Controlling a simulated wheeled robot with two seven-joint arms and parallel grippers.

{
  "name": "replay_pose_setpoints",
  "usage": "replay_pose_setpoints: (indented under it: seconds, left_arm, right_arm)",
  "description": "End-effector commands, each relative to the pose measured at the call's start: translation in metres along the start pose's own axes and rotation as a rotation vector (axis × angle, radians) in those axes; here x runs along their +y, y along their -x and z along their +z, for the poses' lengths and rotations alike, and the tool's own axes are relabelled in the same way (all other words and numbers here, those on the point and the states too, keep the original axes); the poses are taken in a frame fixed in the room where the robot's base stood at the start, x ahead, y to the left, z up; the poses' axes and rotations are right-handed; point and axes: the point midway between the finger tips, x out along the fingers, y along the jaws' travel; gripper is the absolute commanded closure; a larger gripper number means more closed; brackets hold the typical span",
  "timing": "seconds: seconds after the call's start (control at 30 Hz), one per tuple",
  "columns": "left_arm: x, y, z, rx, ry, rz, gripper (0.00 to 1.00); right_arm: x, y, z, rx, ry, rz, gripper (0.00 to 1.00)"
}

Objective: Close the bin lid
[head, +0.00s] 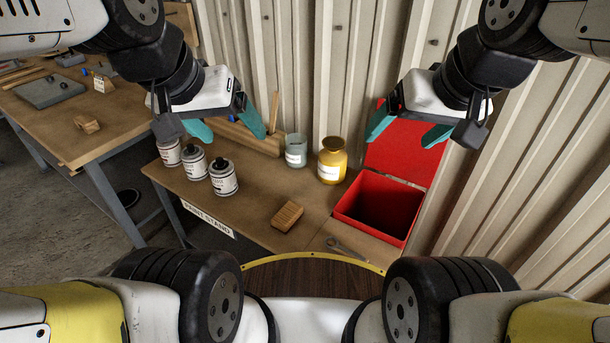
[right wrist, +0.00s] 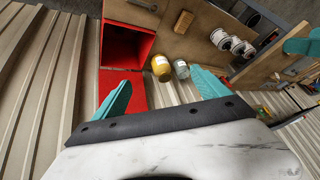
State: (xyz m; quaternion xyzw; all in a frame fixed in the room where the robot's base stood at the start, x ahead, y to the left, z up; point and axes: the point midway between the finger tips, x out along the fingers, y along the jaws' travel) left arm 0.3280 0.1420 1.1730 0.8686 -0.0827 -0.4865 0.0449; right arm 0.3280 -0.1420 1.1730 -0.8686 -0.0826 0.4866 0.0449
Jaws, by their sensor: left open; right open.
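A red bin (head: 378,208) stands at the right end of the workbench, its dark inside showing. Its red lid (head: 405,150) is raised at the back, near the corrugated wall. In the right wrist view the bin (right wrist: 128,42) is at upper left and part of the lid (right wrist: 132,88) shows behind the fingers. My right gripper (head: 405,132) is open and empty, above the bin and in front of the lid's upper part in the head view. In the right wrist view its teal fingers (right wrist: 158,95) are spread apart. My left gripper (head: 238,127) is open and empty above the bench's left part.
An amber jar (head: 332,160) and a glass jar (head: 296,150) stand left of the bin. Several labelled cans (head: 223,177) are further left. A wooden block (head: 288,215) and a metal tool (head: 347,248) lie on the bench front. Corrugated wall (head: 370,60) closes the back and right.

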Motion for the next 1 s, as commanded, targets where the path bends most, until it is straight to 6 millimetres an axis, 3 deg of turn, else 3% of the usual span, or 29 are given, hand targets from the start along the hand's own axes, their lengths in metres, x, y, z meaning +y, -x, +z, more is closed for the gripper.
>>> replay_pose_setpoints:
  seconds: [0.07,0.27,0.4,0.77,1.0]
  left_arm:
    - [0.0,0.0,0.0,0.0,0.0,0.0,0.21]
    - [0.0,0.0,0.0,0.0,0.0,0.0,0.21]
    - [0.0,0.0,0.0,0.0,0.0,0.0,0.21]
    - [0.0,0.0,0.0,0.0,0.0,0.0,0.21]
    - [0.0,0.0,0.0,0.0,0.0,0.0,0.21]
  right_arm:
    - [0.0,0.0,0.0,0.0,0.0,0.0,0.33]
    - [0.001,-0.002,-0.005,-0.02,-0.02,-0.004,0.73]
    - [0.006,-0.012,-0.022,-0.092,-0.089,-0.027,1.0]
    - [0.039,-0.064,-0.09,-0.288,-0.358,-0.201,1.0]
    - [0.086,-0.111,-0.133,-0.333,-0.545,-0.374,1.0]
